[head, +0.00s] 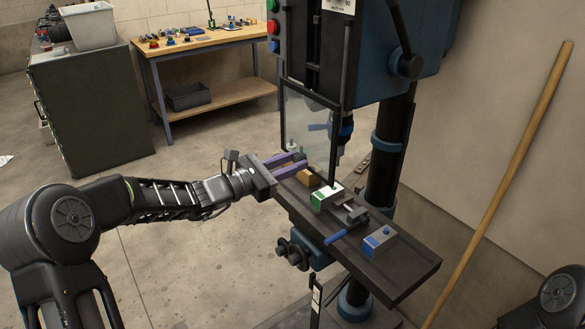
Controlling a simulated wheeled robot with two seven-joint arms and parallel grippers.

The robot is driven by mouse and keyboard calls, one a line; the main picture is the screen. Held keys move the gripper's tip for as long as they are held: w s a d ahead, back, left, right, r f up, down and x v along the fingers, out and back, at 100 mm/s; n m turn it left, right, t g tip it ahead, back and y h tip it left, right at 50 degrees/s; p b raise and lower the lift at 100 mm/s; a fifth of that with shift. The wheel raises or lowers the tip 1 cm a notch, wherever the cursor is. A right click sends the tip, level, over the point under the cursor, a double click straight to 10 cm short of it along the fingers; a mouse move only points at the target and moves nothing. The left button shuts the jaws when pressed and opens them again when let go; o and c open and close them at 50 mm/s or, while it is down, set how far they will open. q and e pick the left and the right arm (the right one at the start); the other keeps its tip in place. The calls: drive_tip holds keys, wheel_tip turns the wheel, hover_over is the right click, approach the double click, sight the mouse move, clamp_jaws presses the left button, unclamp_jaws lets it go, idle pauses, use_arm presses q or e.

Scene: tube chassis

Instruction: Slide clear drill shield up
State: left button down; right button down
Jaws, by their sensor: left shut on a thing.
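The clear drill shield (309,128) is a see-through panel in a black frame, hanging upright at the front of the blue and black drill press (385,60). Its lower edge is a little above the work table (400,262). My left gripper (303,160) reaches in from the left at the shield's lower left corner. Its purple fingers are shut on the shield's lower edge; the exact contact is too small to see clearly. My right gripper is out of view.
On the press table are a wooden block (307,178), a green and white block (326,198), a vise (347,217) and a blue-grey block (377,242). Red and green buttons (272,27) sit above the shield. A wooden pole (505,180) leans at right.

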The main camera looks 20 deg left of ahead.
use_arm(q)
wheel_tip(320, 180, up, 14)
drive_tip(key=p, duration=0.5)
drive_tip(key=shift+f, duration=0.2)
drive_tip(key=c, duration=1.2)
unclamp_jaws()
drive_tip(key=shift+f, duration=0.1)
drive_tip(key=shift+o, duration=0.2)
drive_tip(key=shift+a, duration=0.1)
drive_tip(key=b, duration=0.2)
approach(305, 108)
drive_tip(key=s, duration=0.1)
drive_tip(key=shift+s+a, duration=0.15)
drive_tip(key=shift+a, duration=0.2)
